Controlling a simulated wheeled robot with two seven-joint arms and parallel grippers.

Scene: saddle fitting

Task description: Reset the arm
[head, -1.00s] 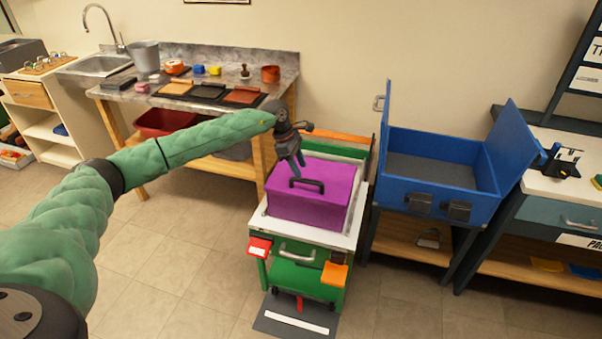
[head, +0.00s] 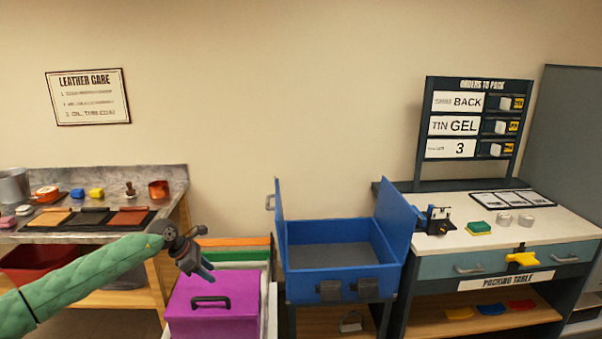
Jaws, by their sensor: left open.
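My left arm, in a green quilted sleeve, comes in from the lower left of the head view. My left gripper (head: 197,262) is open and empty, above the back part of a purple box (head: 213,322) with a black handle. The gripper looks apart from the handle, with its fingers pointing down and to the right. My right gripper is not in view.
An open blue chest (head: 314,259) stands right of the purple box. The packing table (head: 560,238) is at the right, below an order board (head: 474,125). A workbench (head: 60,238) with leather pieces is at the left. The wall above the chest is bare.

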